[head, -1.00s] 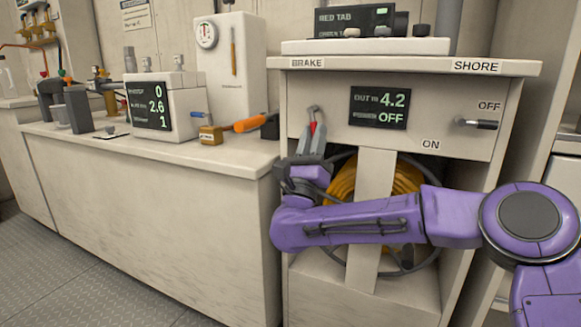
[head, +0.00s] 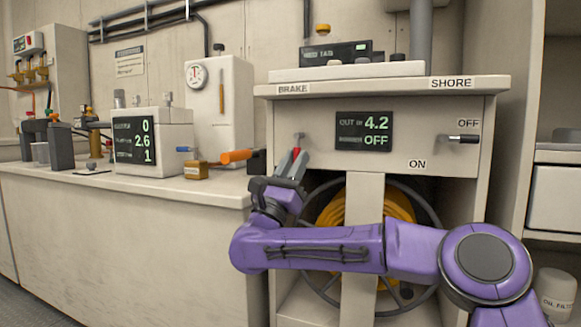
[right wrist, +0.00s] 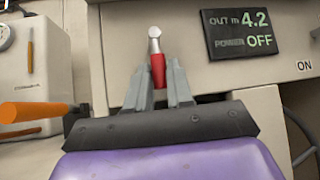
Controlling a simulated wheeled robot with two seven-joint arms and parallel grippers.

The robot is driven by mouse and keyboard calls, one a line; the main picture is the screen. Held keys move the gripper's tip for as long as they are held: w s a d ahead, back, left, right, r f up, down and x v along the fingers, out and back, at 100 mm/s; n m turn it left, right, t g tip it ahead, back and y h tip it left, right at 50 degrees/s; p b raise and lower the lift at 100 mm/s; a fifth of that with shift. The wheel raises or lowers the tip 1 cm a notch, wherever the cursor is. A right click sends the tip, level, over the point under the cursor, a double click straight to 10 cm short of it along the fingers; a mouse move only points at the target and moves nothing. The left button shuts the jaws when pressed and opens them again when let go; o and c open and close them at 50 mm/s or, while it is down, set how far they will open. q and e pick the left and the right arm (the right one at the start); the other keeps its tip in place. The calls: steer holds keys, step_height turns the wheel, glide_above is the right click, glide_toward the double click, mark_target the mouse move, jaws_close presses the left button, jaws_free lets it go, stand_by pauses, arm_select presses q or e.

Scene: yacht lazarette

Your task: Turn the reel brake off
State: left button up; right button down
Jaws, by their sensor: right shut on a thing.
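The brake lever has a silver pivot end and a red grip (head: 297,154) and sits on the reel cabinet's front panel below the BRAKE label (head: 292,90). It points downward from its pivot. My right gripper (head: 291,163) is at the lever from below. In the right wrist view, my right gripper (right wrist: 158,88) is shut on the red grip (right wrist: 157,70), with the silver end (right wrist: 154,36) showing above the fingers. The cabinet's display (head: 363,131) reads 4.2 and OFF. The reel (head: 400,207) with orange hose or cable is partly hidden by my right arm. My left gripper is not in view.
A power handle (head: 464,138) sits by the OFF label at the panel's right. On the left counter (head: 120,215) stand a display box (head: 134,140), an orange-handled tool (head: 237,156) and a small brass padlock-like block (head: 195,170). Shelves (head: 553,196) are at far right.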

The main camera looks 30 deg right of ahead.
steer(key=shift+d+r, duration=0.1)
steer(key=shift+r, duration=0.05)
steer(key=c, duration=1.1)
jaws_free()
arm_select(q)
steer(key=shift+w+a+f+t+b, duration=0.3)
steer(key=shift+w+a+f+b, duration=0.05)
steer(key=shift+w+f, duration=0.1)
arm_select(e)
steer(key=v, duration=1)
steer(key=shift+a+f, duration=0.25)
